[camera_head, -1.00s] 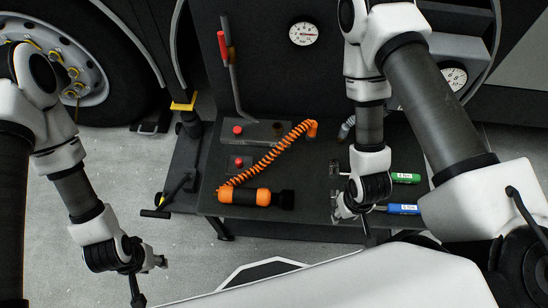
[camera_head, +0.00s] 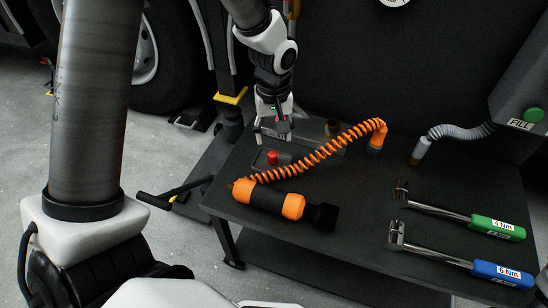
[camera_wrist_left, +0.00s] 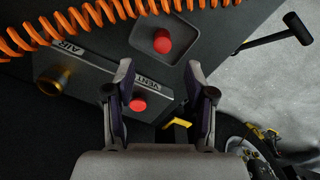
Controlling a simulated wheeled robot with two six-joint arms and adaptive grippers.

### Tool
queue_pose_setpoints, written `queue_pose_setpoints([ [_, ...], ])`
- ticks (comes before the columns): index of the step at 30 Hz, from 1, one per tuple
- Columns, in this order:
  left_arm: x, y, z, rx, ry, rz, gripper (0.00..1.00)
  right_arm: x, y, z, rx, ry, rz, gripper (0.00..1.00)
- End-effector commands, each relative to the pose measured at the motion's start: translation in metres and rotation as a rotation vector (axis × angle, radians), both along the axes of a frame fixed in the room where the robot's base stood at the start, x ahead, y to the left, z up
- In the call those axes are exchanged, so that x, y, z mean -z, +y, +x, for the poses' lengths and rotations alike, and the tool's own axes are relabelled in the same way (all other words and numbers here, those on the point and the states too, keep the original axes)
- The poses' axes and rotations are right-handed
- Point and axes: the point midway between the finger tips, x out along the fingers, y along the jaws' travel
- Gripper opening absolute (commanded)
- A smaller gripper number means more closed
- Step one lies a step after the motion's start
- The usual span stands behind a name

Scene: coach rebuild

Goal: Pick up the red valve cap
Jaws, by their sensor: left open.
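One red cap (camera_head: 272,158) sits in a shallow square tray on the dark table; it also shows in the left wrist view (camera_wrist_left: 163,41), beyond the fingertips. A second red cap (camera_wrist_left: 138,103) sits on a metal block (camera_wrist_left: 95,77), beside the label VENT. It shows between my left gripper's fingers, nearer the left finger in the picture. My left gripper (camera_head: 273,131) is open and points down over the block at the back of the table. In the head view the gripper mostly hides this second cap. I cannot tell the gap between fingers and cap. My right gripper is out of view.
An orange coiled hose (camera_head: 312,150) runs close to the gripper, with an orange-black tool (camera_head: 270,200) in front. A brass fitting (camera_wrist_left: 54,79) stands on the block by AIR. Green (camera_head: 497,228) and blue (camera_head: 503,272) handled wrenches lie at right. The front middle table is clear.

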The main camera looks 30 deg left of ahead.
Motion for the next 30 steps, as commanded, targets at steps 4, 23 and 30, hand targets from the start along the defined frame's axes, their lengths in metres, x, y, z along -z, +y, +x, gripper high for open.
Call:
queue_pose_setpoints([
  [4,0.021,0.001,-0.001,-0.004,0.007,0.002,0.55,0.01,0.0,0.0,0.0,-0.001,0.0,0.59],
  [23,0.072,0.0,-0.003,-0.002,0.004,0.0,0.3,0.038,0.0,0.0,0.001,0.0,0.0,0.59],
  [30,0.072,0.0,-0.003,-0.001,0.004,0.0,0.06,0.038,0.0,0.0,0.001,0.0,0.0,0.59],
])
